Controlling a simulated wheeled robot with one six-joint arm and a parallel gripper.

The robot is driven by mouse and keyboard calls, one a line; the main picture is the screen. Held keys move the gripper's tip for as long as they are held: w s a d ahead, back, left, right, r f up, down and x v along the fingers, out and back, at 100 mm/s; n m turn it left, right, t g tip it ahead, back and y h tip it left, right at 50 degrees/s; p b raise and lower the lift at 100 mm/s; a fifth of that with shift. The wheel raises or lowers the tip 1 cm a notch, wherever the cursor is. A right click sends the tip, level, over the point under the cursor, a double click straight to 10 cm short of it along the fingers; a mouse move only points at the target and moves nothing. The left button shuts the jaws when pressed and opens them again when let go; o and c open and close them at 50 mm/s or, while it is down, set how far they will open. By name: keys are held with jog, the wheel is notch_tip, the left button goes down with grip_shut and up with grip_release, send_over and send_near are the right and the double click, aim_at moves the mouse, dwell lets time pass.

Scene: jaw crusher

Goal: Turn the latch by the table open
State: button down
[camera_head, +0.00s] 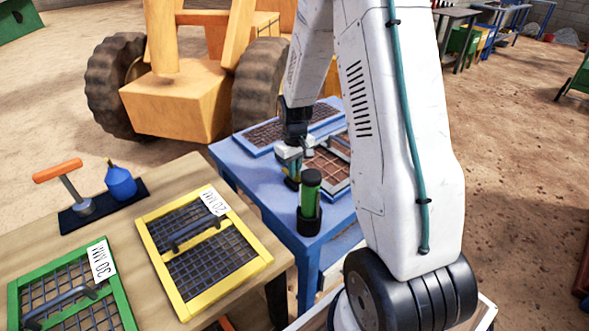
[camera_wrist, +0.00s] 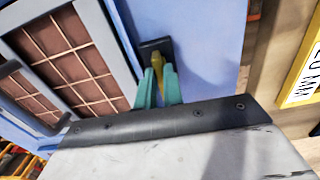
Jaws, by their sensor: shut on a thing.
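The latch (camera_wrist: 157,64) shows in the wrist view as a yellow lever on a dark base plate, on the blue table (camera_wrist: 205,45). My gripper (camera_wrist: 159,82) has its teal fingers on both sides of the yellow lever and is shut on it. The fingers and the wrist body hide the near part of the lever. In the head view my gripper (camera_head: 293,170) points down at the left part of the blue table (camera_head: 262,190), behind a green cylinder. The latch is mostly hidden there.
The green cylinder in a black holder (camera_head: 309,200) stands close in front of my gripper. Brown-mesh screens (camera_head: 330,168) lie beside the latch. A wooden table (camera_head: 135,215) at left holds yellow (camera_head: 243,265) and green (camera_head: 122,300) framed screens. A yellow loader (camera_head: 180,100) stands behind.

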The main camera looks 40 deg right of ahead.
jog(key=shift+n, duration=0.3)
jog(key=c, duration=1.5)
grip_release()
jog(key=shift+r, duration=0.1)
notch_tip(320, 180, up, 7)
jog(key=shift+f, duration=0.1)
jog(key=shift+r, duration=0.45)
